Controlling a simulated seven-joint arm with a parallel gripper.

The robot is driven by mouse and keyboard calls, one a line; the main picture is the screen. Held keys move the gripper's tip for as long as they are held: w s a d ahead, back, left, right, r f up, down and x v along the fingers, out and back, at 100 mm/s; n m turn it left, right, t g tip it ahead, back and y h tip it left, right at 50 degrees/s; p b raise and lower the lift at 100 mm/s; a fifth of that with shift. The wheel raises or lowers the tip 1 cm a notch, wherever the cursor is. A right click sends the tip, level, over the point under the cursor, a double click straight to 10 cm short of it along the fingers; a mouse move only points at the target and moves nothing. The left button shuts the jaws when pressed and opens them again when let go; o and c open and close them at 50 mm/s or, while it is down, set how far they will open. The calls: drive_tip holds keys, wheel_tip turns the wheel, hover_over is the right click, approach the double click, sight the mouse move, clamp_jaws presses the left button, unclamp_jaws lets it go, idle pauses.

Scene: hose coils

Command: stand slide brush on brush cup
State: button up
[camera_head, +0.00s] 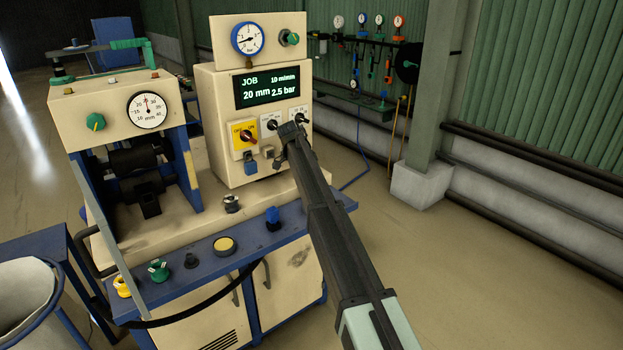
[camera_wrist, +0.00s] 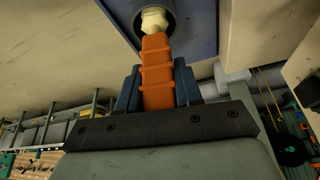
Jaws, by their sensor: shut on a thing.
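In the wrist view my gripper (camera_wrist: 157,84) is shut on an orange ribbed handle, which I take as the slide brush (camera_wrist: 157,65), between its two blue fingers. The brush's pale end (camera_wrist: 154,20) points away from the gripper and overlaps a dark round cup (camera_wrist: 173,14), likely the brush cup, at the top edge. I cannot tell whether that end is inside the cup or in front of it. In the head view my dark arm reaches up to the control panel; the fingers and brush cannot be made out there.
The cream machine (camera_head: 230,120) has switches and a lit display (camera_head: 267,87). Its blue front ledge (camera_head: 190,268) carries several knobs, including a yellow-topped button (camera_head: 224,245) and a blue one (camera_head: 273,218). A grey bin (camera_head: 25,300) stands at lower left. Floor at right is clear.

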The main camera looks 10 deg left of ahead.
drive_tip(key=shift+f, duration=0.35)
idle(0.5)
drive_tip(key=o, duration=1.1)
drive_tip(key=shift+o, duration=0.2)
drive_tip(key=shift+s+a+r, duration=0.1)
drive_tip(key=shift+a+r, duration=0.05)
drive_tip(key=shift+r, duration=0.15)
drive_tip(key=v, duration=0.7)
idle(1.3)
drive_tip(key=shift+a+r, duration=0.1)
drive_tip(key=shift+r, duration=0.1)
drive_tip(key=v, duration=1.3)
drive_tip(key=shift+s+a+r, duration=0.15)
drive_tip(key=shift+a+r, duration=0.05)
drive_tip(key=shift+r, duration=0.1)
